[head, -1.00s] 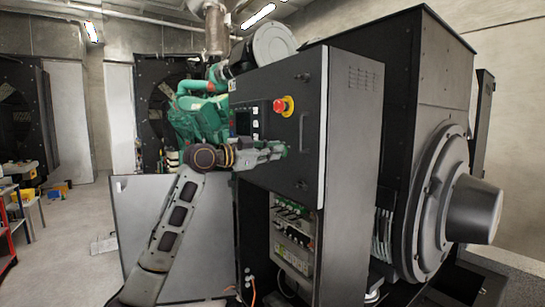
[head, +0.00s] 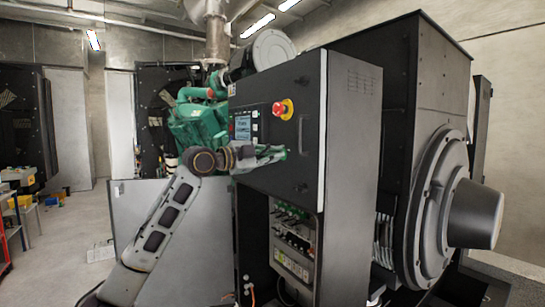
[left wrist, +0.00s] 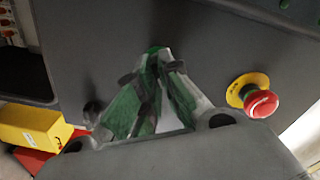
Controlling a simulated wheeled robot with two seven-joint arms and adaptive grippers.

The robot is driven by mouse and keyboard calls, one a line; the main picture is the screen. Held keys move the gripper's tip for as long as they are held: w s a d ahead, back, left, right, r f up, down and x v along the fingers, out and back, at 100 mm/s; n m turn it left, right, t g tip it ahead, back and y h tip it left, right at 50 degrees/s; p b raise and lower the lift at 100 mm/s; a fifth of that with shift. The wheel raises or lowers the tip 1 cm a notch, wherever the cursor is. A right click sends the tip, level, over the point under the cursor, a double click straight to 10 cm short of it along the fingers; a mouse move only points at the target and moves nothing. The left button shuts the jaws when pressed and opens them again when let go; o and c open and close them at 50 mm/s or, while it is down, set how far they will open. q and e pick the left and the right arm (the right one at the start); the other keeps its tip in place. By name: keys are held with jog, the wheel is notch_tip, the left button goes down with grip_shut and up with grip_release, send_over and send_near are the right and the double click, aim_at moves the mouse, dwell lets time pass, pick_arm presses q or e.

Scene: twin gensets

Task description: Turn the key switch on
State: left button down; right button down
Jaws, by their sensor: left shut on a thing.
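The dark control panel (head: 282,172) fills the front of the genset cabinet. My left gripper (head: 283,153) reaches in from the left and has its fingertips at the panel face, below the red emergency stop button (head: 283,109). In the left wrist view the fingers (left wrist: 158,58) come together at the panel, shut on the key switch, which they hide. Its angle cannot be seen. The red button on its yellow ring (left wrist: 257,98) is to the right there, clear of the fingers. A lit display screen (head: 243,127) is at the panel's left. My right gripper is not in view.
A vertical door handle (head: 303,134) is right of the gripper. An open bay with breakers (head: 292,245) lies below the panel. A green engine (head: 197,122) stands behind at the left. Open floor (head: 65,235) lies at the far left.

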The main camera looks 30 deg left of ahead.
pick_arm(q)
jog(key=c, duration=1.6)
grip_release()
jog(key=v, duration=1.2)
